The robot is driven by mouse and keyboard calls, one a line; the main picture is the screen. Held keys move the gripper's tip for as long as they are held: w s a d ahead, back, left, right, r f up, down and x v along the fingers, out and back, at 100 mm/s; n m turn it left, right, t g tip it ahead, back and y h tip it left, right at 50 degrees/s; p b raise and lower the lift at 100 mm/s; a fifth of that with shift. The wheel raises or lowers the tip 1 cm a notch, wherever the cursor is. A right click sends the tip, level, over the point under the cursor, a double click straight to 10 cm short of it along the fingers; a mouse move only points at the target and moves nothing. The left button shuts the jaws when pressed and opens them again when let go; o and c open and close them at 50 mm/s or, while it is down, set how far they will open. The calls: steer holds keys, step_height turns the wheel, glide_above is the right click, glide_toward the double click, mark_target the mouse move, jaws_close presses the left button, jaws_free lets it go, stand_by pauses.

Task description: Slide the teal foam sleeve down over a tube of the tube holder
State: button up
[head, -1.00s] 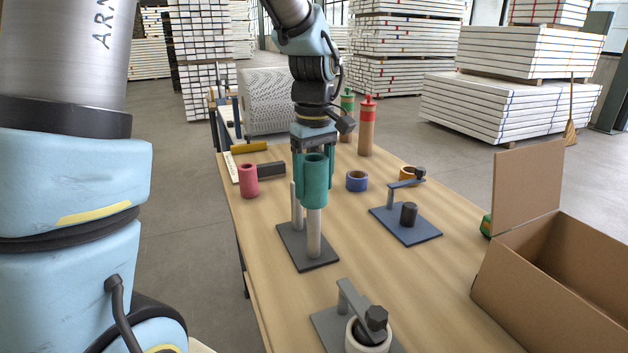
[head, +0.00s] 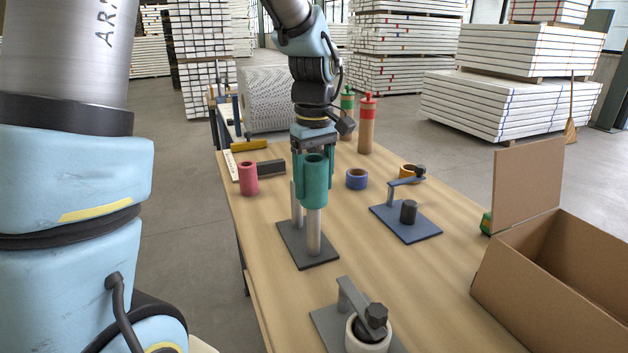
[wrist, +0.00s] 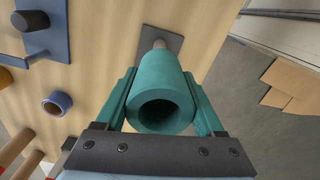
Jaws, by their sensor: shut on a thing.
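The teal foam sleeve (head: 315,172) is upright in my gripper (head: 314,192), with a teal finger on each side of it. The tube holder (head: 290,245) is a dark plate with two pale upright tubes. The sleeve's lower end is in line with the top of the visible part of the front tube (head: 314,235); whether the tip is inside cannot be told. The rear tube (head: 296,208) stands bare to the left. In the wrist view the sleeve (wrist: 162,75) shows its dark open end, with the holder plate (wrist: 175,42) beyond; the bore's inside is too dark to read.
A pink sleeve (head: 248,178) stands at the left and a blue ring (head: 357,180) at the right. A blue plate (head: 420,228) with a clamp arm is right of the holder; another clamp fixture (head: 330,325) is in front. An open cardboard box (head: 560,270) is at the right.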

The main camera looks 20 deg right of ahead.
mark_target(314, 227)
steer(key=shift+f+b, duration=3.55)
steer(key=shift+f, duration=2.2)
stand_by(2.2)
